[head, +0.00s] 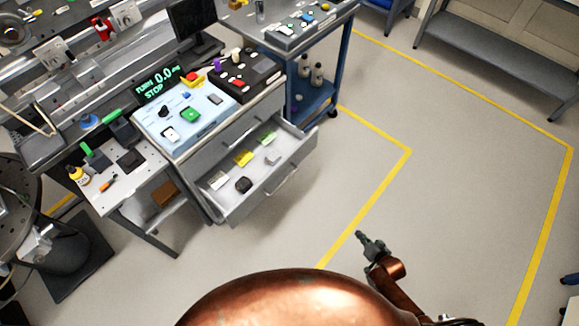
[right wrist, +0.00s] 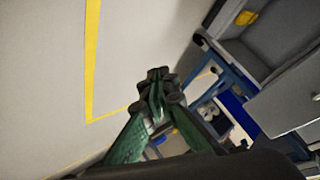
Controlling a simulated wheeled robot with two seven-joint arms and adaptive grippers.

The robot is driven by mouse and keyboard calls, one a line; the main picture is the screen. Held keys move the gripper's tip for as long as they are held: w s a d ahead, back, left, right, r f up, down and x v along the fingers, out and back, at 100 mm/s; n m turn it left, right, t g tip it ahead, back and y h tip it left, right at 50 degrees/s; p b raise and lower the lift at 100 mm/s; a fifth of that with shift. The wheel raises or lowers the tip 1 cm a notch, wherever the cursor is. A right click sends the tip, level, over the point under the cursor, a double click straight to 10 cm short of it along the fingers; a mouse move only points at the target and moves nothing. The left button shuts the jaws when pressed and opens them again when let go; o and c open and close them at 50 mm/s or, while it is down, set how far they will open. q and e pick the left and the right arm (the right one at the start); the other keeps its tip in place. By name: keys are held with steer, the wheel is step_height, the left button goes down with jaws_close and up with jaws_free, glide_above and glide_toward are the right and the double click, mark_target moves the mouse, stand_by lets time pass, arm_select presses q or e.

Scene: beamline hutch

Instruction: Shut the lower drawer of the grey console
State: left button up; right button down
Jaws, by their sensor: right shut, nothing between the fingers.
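The grey console (head: 190,190) stands left of centre in the head view. Its lower drawer (head: 245,207) is pulled well out towards the lower right, with a bar handle (head: 283,184) on its front. Inside lie a yellow item (head: 243,158), a black item (head: 243,185) and several small pale ones. The drawer front above it (head: 222,143) looks shut. My right gripper (head: 361,237) is over open floor, right of and apart from the drawer. Its fingers (right wrist: 157,78) are together and empty in the right wrist view. My left gripper is not in view.
A blue-framed cart (head: 338,75) with bottles on its lower shelf stands just behind the drawer's right side. A side table (head: 125,190) with small tools adjoins the console's left. Yellow tape (head: 375,205) marks the floor. The floor right of the drawer is clear.

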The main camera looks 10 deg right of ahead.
steer(key=w+a+r+m+t+y+b, duration=0.1)
steer(key=w+a+r, duration=0.1)
steer(key=w+r, duration=0.15)
steer(key=w+a+r+t+y+b, duration=0.1)
steer(key=w+a+r, duration=0.1)
steer(key=w, duration=0.3)
steer(key=m+t+y+b, duration=0.2)
steer(key=m+y+b, duration=0.3)
steer(key=y+b, duration=0.3)
glide_toward(285, 161)
steer(key=b+x, duration=0.1)
steer(key=x, duration=0.4)
steer(key=shift+a+b, duration=0.15)
steer(key=shift+b, duration=0.25)
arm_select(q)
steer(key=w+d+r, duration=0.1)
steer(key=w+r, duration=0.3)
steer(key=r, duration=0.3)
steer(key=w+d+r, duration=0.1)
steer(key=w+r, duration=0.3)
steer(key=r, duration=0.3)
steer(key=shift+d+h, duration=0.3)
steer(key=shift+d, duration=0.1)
arm_select(e)
steer(key=shift+x, duration=0.8)
steer(key=shift+w+r, duration=0.1)
